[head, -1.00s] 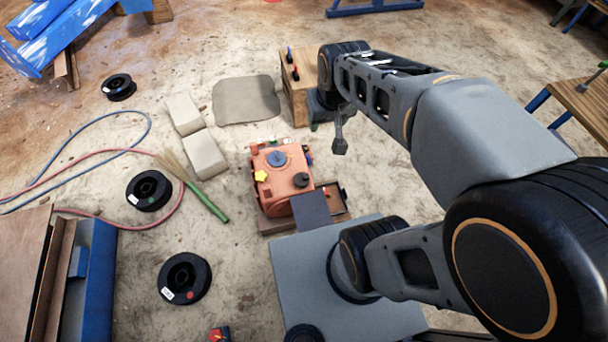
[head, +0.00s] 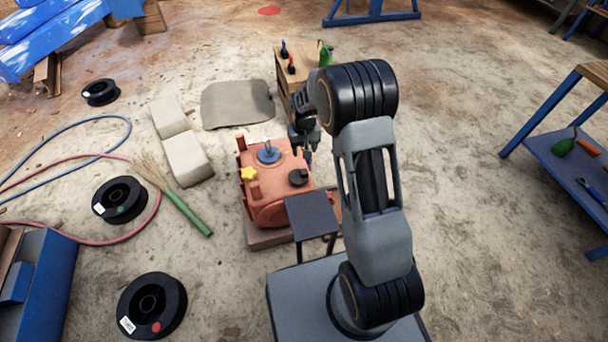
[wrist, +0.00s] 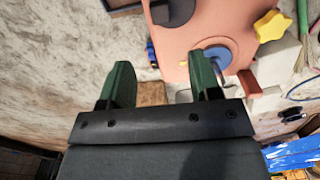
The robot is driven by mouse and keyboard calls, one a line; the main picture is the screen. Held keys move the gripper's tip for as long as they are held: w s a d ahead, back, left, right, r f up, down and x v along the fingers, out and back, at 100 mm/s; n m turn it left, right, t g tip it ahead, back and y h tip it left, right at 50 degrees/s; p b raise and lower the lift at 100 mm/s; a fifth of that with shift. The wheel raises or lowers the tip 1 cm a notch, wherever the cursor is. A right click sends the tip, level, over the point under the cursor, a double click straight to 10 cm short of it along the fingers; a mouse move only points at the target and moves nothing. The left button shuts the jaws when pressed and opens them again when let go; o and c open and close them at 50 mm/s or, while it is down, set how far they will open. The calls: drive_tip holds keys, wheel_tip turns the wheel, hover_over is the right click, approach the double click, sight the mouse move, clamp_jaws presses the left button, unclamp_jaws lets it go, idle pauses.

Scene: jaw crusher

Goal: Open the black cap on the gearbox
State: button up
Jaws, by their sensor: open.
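The orange gearbox (head: 272,208) sits on a low base on the ground in front of my base. The black cap (head: 298,177) is on its top, towards the right side; it also shows at the top of the wrist view (wrist: 172,10).
A wooden box (head: 290,75) with small bottles stands behind the gearbox. Two pale blocks (head: 187,158), a broom (head: 185,205) and black spools (head: 152,306) lie to the left. Open ground lies to the right, before a blue bench (head: 570,165).

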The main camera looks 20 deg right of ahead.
sight(304, 171)
wheel_tip(304, 171, down, 12)
drive_tip(key=b, duration=0.4)
drive_tip(key=shift+f, duration=0.15)
clamp_jaws()
idle(0.4)
